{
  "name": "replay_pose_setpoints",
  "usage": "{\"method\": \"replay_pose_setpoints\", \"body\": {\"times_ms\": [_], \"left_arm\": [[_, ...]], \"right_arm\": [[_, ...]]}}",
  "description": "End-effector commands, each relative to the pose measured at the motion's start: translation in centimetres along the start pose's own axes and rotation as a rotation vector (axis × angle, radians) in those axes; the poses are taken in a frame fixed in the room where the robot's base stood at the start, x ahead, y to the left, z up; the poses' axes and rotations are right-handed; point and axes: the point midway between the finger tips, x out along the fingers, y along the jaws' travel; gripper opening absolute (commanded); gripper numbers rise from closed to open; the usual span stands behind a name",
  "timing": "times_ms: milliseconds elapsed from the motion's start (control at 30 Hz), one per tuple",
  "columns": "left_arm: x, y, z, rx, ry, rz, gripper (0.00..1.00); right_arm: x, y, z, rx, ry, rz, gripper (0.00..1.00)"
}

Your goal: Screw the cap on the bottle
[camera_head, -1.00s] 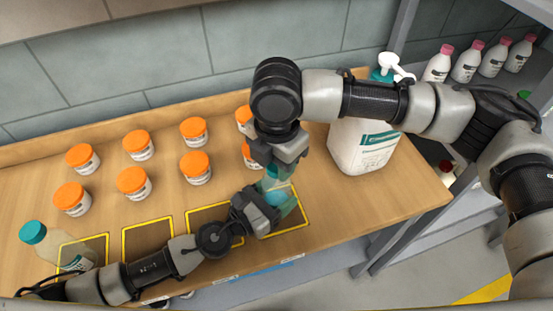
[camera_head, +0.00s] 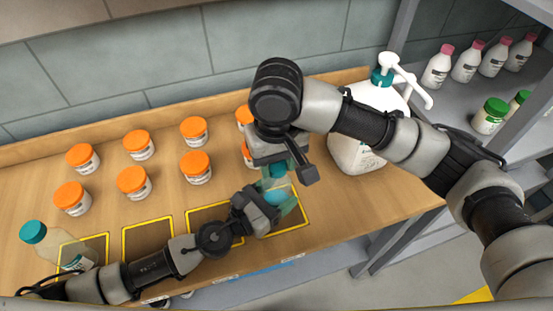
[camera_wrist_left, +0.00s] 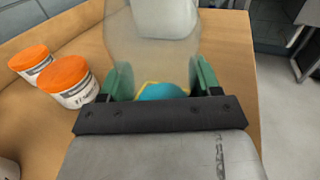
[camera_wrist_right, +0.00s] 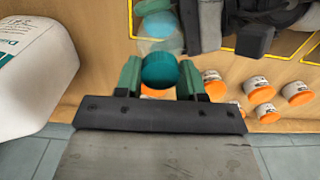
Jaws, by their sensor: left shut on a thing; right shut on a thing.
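The bottle (camera_head: 288,206) is clear with light blue liquid low in it. My left gripper (camera_head: 272,208) is shut around its body, with a finger on each side in the left wrist view (camera_wrist_left: 163,82). The teal cap (camera_wrist_right: 158,70) is between the fingers of my right gripper (camera_wrist_right: 160,80), shut on it. In the head view my right gripper (camera_head: 279,172) points down above the bottle and partly hides the cap. The cap is in line with the bottle top; whether its threads are engaged cannot be seen.
Several orange-lidded jars (camera_head: 132,182) stand at the back left. Another teal-capped bottle (camera_head: 50,247) is at the far left. A big white pump bottle (camera_head: 352,150) stands close right of my right gripper. Yellow-outlined squares (camera_head: 148,238) mark the front of the wooden table (camera_head: 105,207).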

Motion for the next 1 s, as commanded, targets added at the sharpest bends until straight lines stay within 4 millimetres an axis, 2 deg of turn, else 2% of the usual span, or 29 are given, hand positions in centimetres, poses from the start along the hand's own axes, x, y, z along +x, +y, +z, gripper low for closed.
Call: {"method": "replay_pose_setpoints", "body": {"times_ms": [67,200,233,367,700,1000], "left_arm": [[0.0,-0.1,0.0,0.001,0.0,-0.002,0.0],[0.0,-0.1,0.0,0.001,0.0,-0.002,0.0],[0.0,-0.1,0.0,0.001,0.0,-0.002,0.0],[0.0,-0.1,0.0,0.0,0.0,-0.002,0.0],[0.0,-0.1,0.0,0.0,0.001,-0.001,0.0],[0.0,0.0,0.0,0.0,0.001,-0.001,0.0]], "right_arm": [[0.0,0.0,0.0,0.091,0.002,-0.002,0.11],[0.0,0.0,-0.1,0.081,0.003,-0.001,0.11],[0.0,0.0,-0.1,0.081,0.003,-0.001,0.43],[0.0,0.0,-0.1,0.079,0.002,0.0,0.63],[-0.3,0.0,-0.1,0.078,0.002,0.0,0.64],[-3.9,0.0,-0.1,0.077,0.004,0.001,0.64]]}}
